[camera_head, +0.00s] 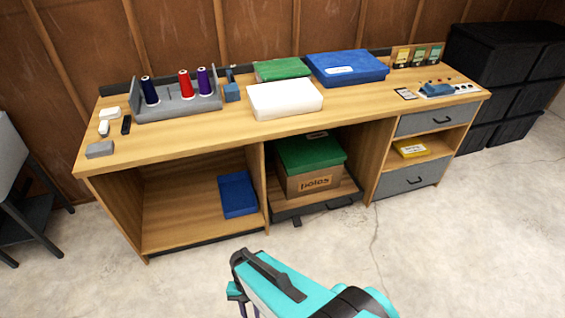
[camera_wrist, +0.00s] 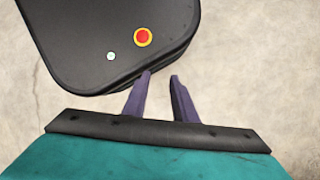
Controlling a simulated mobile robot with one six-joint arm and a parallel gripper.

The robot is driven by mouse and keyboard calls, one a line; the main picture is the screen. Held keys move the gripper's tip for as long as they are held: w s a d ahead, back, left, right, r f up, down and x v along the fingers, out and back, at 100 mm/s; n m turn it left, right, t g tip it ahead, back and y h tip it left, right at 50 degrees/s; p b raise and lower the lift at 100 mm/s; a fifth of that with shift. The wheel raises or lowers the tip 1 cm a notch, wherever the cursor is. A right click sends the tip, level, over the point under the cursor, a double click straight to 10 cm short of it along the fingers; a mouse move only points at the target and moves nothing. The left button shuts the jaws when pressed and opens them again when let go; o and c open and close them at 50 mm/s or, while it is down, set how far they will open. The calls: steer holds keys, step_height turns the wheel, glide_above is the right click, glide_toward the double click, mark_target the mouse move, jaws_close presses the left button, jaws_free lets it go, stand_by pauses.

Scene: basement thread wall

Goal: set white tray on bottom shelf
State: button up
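My gripper (camera_wrist: 160,75) is open and empty in the wrist view, with two purple fingers apart above the floor. In the head view my teal arm is in front of the bench, well away from the tray.
A green box (camera_head: 282,70) and a blue box (camera_head: 346,67) lie behind the tray. A grey spool rack (camera_head: 178,106) stands to its left. A cardboard box with green lid (camera_head: 310,164) fills the middle bay. Grey drawers (camera_head: 412,181) are at right. The front floor is clear.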

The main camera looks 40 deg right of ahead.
steer(key=s+d+n, duration=0.1)
steer(key=n, duration=0.1)
steer(key=s+d+n+h, duration=0.1)
steer(key=n, duration=0.2)
steer(key=s+d+n+g+h, duration=0.1)
steer(key=n, duration=0.1)
steer(key=shift+s+r+n, duration=0.1)
steer(key=shift+s+n, duration=0.2)
